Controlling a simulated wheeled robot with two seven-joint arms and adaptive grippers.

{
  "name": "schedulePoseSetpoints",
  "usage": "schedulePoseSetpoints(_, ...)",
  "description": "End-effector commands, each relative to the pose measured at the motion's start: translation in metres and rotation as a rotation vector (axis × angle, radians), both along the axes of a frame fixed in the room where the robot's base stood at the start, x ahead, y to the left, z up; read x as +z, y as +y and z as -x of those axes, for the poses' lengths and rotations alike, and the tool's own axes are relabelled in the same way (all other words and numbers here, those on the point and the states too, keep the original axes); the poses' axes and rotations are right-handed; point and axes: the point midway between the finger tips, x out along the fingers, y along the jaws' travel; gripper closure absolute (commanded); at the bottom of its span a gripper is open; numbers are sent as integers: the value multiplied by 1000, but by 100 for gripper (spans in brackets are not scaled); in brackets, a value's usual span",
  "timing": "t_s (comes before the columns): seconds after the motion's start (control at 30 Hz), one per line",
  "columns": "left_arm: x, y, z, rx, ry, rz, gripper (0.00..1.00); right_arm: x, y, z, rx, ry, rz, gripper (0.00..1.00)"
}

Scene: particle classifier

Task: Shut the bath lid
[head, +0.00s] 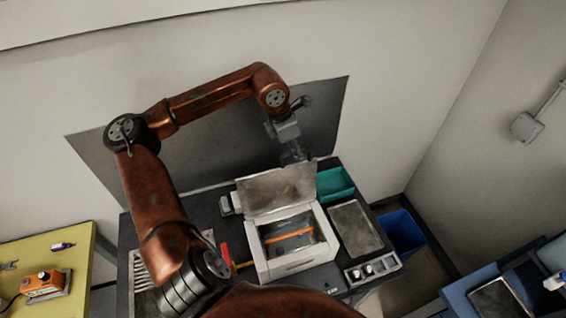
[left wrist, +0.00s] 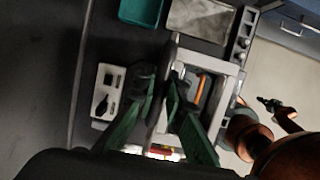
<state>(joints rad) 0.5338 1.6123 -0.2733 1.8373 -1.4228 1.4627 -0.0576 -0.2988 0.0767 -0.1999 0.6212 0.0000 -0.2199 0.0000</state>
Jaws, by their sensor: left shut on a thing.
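The bath (head: 292,245) is a white box with an open basin on the dark table. An orange bar lies across the basin. The grey bath lid (head: 278,188) stands raised at the bath's back edge, so the bath is open. My left gripper (head: 294,156) is at the lid's upper right edge, shut on the lid. In the left wrist view, the left gripper (left wrist: 160,92) has its two green fingers on either side of the lid's edge-on panel. The bath's basin (left wrist: 200,92) shows to the right. My right gripper (left wrist: 268,103) seems to show small and dark at the right; its jaws are unclear.
A teal bin (head: 335,184) stands behind the bath on the right. A grey plate (head: 355,228) and a control box with knobs (head: 373,269) are to its right. A blue bin (head: 402,232) stands beyond the table. A red and yellow item (head: 228,257) lies left of the bath.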

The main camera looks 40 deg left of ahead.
Motion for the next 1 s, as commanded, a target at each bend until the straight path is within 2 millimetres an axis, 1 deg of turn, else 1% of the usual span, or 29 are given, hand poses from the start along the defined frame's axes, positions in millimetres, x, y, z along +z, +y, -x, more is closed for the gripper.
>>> schedulePoseSetpoints(0.13, 1, -7, 3, -3, 1, 0, 100, 0, -1, -4, 2, -5, 2, 100)
schedulePoseSetpoints(0.53, 4, -30, 15, -2, 1, 0, 100, -2, -6, 2, 1, 2, 5, 100)
schedulePoseSetpoints(1.0, 4, -34, 18, -2, 2, -1, 100, -2, -5, 4, 1, 5, 6, 100)
